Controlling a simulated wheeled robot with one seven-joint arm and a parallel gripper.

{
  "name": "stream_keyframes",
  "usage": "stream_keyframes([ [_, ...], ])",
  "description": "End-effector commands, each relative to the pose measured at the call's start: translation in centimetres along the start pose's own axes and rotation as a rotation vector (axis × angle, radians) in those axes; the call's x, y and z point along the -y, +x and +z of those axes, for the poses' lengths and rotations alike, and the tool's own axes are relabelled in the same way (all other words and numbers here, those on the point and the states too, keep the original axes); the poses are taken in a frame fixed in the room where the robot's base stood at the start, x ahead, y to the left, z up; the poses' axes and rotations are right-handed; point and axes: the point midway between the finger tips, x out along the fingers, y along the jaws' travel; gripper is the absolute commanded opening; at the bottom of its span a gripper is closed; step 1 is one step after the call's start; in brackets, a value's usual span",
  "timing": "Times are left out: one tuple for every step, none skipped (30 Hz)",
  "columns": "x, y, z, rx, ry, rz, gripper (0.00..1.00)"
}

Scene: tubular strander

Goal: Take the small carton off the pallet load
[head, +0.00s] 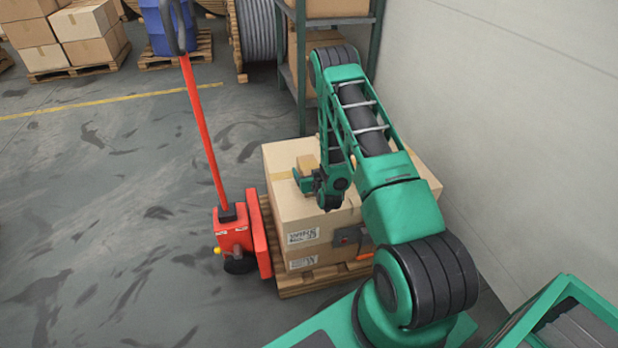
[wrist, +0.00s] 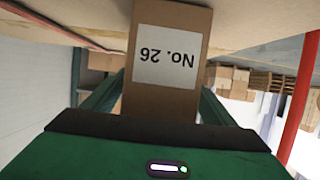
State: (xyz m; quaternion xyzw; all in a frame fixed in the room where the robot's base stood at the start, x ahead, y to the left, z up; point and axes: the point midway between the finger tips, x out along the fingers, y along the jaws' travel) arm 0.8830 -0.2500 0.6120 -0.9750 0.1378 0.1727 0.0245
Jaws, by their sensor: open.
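The small carton (head: 308,163) is a little brown box standing on top of the pallet load (head: 283,205), a stack of large cartons on a wooden pallet (head: 310,285). In the wrist view the small carton (wrist: 160,103) fills the middle, with a white label reading "No. 26" upside down. My gripper (head: 304,178) is low over the load, right at the near side of the small carton. In the wrist view my gripper (wrist: 158,100) is open, one green finger on each side of the carton. I cannot tell whether the fingers touch it; part of the carton is hidden.
A red pallet jack (head: 235,235) with an upright handle stands left of the load. A green shelf rack (head: 303,70) and a cable reel (head: 258,35) are behind. A pale wall (head: 510,120) runs along the right. Open floor (head: 100,200) lies left.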

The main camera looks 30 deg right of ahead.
Motion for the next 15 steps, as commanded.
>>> stream_keyframes([
  [0.01,-0.02,0.01,0.000,0.000,0.000,0.79],
  [0.00,-0.02,0.01,0.000,0.000,0.000,0.79],
  [-0.01,-0.03,0.01,0.000,0.000,0.000,0.76],
  [-0.01,-0.03,0.02,0.000,0.000,0.000,0.69],
  [-0.01,-0.03,0.02,0.000,0.000,0.000,0.62],
  [-0.02,-0.04,0.02,0.000,0.000,0.000,0.52],
  [-0.02,-0.04,0.02,0.000,-0.001,0.000,0.45],
  [-0.02,-0.04,0.02,0.000,0.000,0.000,0.38],
  [-0.02,-0.04,0.02,0.000,0.000,0.000,0.28],
  [-0.02,-0.05,0.02,0.000,-0.001,0.000,0.21],
  [-0.03,-0.03,-0.07,-0.002,0.000,0.000,0.19],
  [-0.03,-0.03,-0.07,-0.002,0.000,0.000,0.19],
  [-0.03,-0.03,-0.06,-0.002,0.000,0.001,0.19],
  [-0.03,-0.03,-0.06,-0.002,0.000,0.000,0.19],
  [-0.03,-0.03,-0.06,-0.002,0.000,0.001,0.19],
])
